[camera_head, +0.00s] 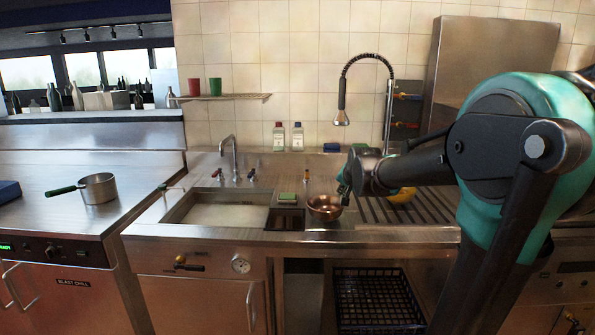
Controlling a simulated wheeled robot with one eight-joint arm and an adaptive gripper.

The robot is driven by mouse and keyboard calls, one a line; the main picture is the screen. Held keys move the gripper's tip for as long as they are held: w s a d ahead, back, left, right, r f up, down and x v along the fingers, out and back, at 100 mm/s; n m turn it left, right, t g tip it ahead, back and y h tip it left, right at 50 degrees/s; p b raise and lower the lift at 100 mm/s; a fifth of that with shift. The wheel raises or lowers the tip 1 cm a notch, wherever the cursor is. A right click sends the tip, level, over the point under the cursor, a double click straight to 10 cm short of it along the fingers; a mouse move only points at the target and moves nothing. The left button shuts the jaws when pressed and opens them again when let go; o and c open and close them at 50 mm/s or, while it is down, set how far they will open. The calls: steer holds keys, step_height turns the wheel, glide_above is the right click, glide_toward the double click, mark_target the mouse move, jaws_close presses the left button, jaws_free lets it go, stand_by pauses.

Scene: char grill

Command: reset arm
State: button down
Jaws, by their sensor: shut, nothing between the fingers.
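My gripper (343,191) shows in the head view at the end of my dark and teal arm, which reaches in from the right. It is shut and empty, just above and to the right of a copper-coloured bowl (323,209) on the sink counter. The fingertips overlap the bowl's right rim in the picture; I cannot tell whether they touch it. My arm hides part of the drainboard and the wall behind it.
A sink basin (222,213) lies left of the bowl, with a faucet (231,155) behind. A spray tap (342,110) hangs above the gripper. A yellow item (402,195) lies on the ribbed drainboard (437,205). A saucepan (98,188) stands on the left counter. A blue crate (378,297) sits below.

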steer(key=s+d+f+n+g, duration=0.2)
steer(key=s+f+n, duration=0.1)
steer(key=s+f, duration=0.8)
steer(key=s+d+f+n+g, duration=0.1)
steer(key=s+f+n+g, duration=0.2)
steer(key=s+f, duration=0.8)
steer(key=s, duration=0.9)
steer(key=shift+d+f+h, duration=0.2)
steer(key=shift+d+h, duration=0.15)
steer(key=shift+h, duration=0.05)
